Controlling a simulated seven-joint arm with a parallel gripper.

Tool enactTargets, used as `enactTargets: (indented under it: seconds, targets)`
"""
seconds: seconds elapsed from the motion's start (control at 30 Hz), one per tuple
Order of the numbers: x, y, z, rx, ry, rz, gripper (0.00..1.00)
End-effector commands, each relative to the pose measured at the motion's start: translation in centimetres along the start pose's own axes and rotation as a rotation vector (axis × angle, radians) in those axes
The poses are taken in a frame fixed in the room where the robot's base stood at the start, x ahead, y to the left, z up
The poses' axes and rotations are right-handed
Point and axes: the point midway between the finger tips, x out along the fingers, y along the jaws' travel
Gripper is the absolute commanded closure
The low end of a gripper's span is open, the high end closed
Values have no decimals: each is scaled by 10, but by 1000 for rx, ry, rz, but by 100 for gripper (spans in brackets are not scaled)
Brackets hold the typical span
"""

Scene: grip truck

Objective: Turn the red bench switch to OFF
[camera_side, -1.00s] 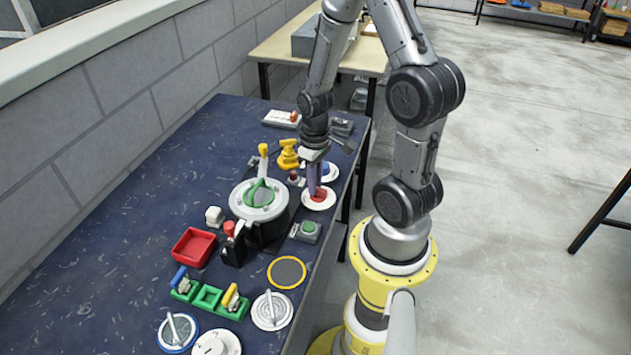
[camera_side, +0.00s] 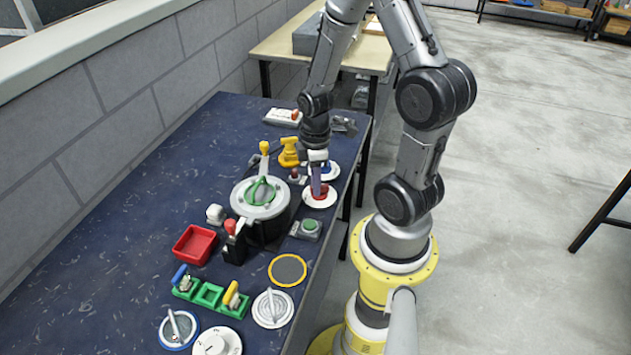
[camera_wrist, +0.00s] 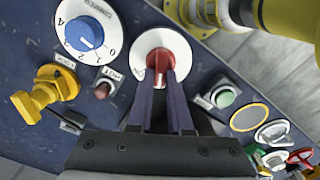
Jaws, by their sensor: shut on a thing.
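The red bench switch is a red knob (camera_wrist: 160,58) on a round white plate (camera_wrist: 147,44), and it also shows in the side view (camera_side: 321,190) near the bench's right edge. My gripper (camera_wrist: 164,82) points down over it. Its two purple-grey fingers are shut on the red knob, one on each side. The fingers cover part of the knob and plate, so the markings near them are hard to read. In the side view my gripper (camera_side: 318,182) stands over the same white plate.
A blue knob (camera_wrist: 84,34) on a white dial is next to the switch. A yellow valve (camera_wrist: 46,93), a small red-brown button (camera_wrist: 102,90) and a green button (camera_wrist: 224,97) stand close by.

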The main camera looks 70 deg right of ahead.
Motion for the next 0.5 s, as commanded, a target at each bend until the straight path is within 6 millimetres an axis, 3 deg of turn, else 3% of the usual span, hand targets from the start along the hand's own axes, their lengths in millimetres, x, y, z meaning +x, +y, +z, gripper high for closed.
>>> enactTargets:
  seconds: [0.5]
  targets:
    - [-1,0,0,-40,0,1,100]
